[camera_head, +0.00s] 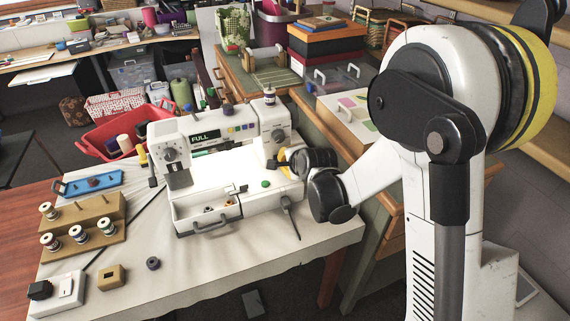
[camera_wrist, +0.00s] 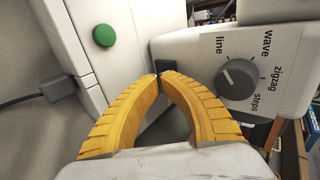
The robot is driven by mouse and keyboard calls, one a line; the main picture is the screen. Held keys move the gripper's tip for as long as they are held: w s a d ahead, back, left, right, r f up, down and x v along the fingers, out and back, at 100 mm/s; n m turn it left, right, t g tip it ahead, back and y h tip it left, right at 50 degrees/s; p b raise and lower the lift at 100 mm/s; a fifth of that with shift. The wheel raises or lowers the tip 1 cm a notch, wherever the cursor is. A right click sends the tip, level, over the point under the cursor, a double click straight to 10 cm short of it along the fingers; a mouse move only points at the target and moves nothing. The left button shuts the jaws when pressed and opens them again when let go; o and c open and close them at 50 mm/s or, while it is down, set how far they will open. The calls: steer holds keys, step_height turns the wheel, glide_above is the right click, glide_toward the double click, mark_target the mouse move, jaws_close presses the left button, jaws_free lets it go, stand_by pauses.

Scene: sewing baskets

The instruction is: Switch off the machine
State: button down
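The white sewing machine (camera_head: 225,150) stands on the cloth-covered table, with a screen reading FULL. My gripper (camera_head: 284,157) is at its right-hand end. In the wrist view my gripper (camera_wrist: 161,76) has its two yellow fingers curved together, with their tips meeting. A small black block, perhaps a switch (camera_wrist: 163,66), sits right beyond the fingertips on the machine; whether they touch it I cannot tell. A green button (camera_wrist: 103,35) is to the left, also visible in the head view (camera_head: 264,184). A grey dial (camera_wrist: 237,79) marked line, wave, zigzag and steps is to the right.
A spool rack (camera_head: 84,227), a blue tray (camera_head: 92,182) and a white box with a black part (camera_head: 57,291) are on the table's left. An open drawer (camera_head: 206,210) juts from the machine's front. A wooden cabinet (camera_head: 345,140) stands close on the right.

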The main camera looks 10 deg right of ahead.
steer(key=w+r+g+p, duration=0.1)
steer(key=p, duration=0.1)
steer(key=shift+a+g+p, duration=0.1)
steer(key=shift+g+p, duration=0.2)
steer(key=shift+s+f+b, duration=0.1)
steer(key=shift+f+b, duration=0.25)
steer(key=shift+f, duration=0.1)
steer(key=shift+r, duration=0.1)
steer(key=shift+r+p, duration=0.45)
steer(key=shift+r, duration=0.3)
steer(key=shift+s, duration=0.1)
